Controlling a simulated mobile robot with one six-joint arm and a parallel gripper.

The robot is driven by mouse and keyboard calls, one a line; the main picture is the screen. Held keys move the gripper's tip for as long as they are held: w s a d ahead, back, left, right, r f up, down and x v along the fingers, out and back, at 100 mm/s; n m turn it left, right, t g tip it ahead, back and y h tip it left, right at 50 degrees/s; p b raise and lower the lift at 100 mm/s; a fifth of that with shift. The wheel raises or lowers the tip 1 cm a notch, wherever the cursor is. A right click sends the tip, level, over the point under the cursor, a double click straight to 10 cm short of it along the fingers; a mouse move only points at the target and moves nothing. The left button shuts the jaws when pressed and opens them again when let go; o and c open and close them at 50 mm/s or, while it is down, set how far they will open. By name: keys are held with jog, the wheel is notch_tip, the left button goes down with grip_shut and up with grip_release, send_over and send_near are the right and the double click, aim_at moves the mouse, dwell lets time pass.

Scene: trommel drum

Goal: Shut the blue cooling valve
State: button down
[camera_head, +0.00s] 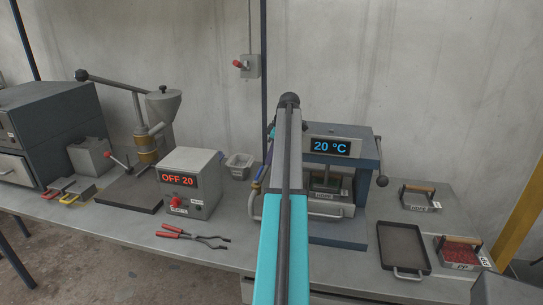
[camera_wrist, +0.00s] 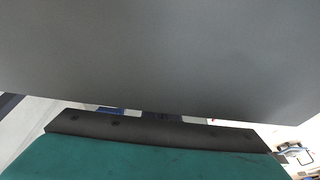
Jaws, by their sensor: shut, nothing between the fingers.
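A small blue piece with brass-coloured parts (camera_head: 257,186) shows at the left side of the heated press (camera_head: 372,190), close beside my arm in the head view. It looks like the cooling valve, but my arm hides part of it and its handle position cannot be told. The press display reads 20 °C. My arm reaches up through the middle of the head view, in front of the press's left part. My gripper is not visible there. In the wrist view a large grey surface and a teal and black part fill most of the picture, and no fingertips can be made out.
The control box (camera_head: 190,185) reads OFF 20. Red-handled tongs (camera_head: 190,237) lie in front of it. A dark tray (camera_head: 402,248), a mould labelled HDPE (camera_head: 419,199) and a bin of red pellets (camera_head: 457,260) stand right of the press. A grey tub (camera_head: 239,164) stands behind.

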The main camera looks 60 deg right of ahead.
aim_at(259, 174)
jog(key=b+x, duration=0.1)
jog(key=x, duration=0.2)
dwell(0.4)
jog(key=shift+w, duration=0.1)
jog(key=shift+w, duration=0.1)
jog(key=shift+w, duration=0.4)
dwell(0.4)
